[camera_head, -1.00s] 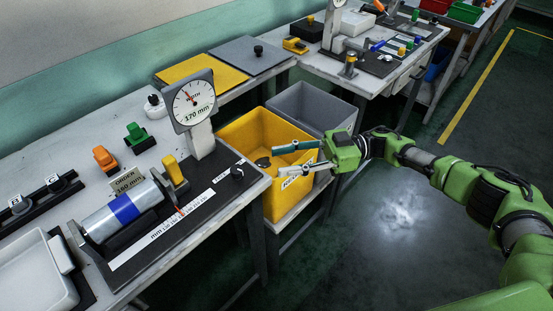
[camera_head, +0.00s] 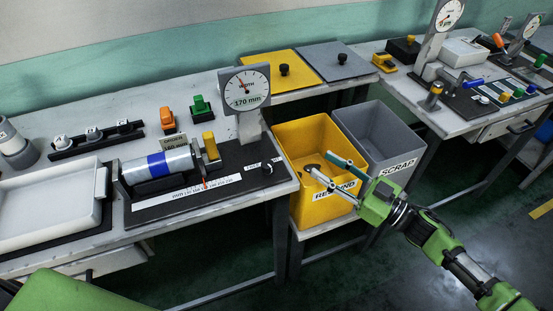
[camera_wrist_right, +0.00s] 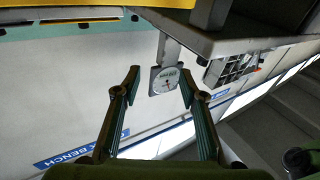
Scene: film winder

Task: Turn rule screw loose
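A small black knob (camera_head: 267,168), which looks like the rule screw, stands at the right end of the black winder base (camera_head: 150,211), beside a small label too small to read fully. A white rule strip marked in mm (camera_head: 215,184) runs along the base. A silver roll with a blue band (camera_head: 157,165) lies on it. The width dial (camera_head: 245,88) reads 170 mm. My right gripper (camera_head: 321,162) is open and empty, right of the knob and apart from it, in front of the yellow bin. Its spread fingers also show in the right wrist view (camera_wrist_right: 160,75). My left gripper is not in view.
A yellow bin (camera_head: 304,134) and a grey scrap bin (camera_head: 374,128) stand right of the bench. A yellow block (camera_head: 210,145) stands behind the base; orange (camera_head: 167,118) and green (camera_head: 201,107) devices sit further back. A white tray (camera_head: 50,205) is at left.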

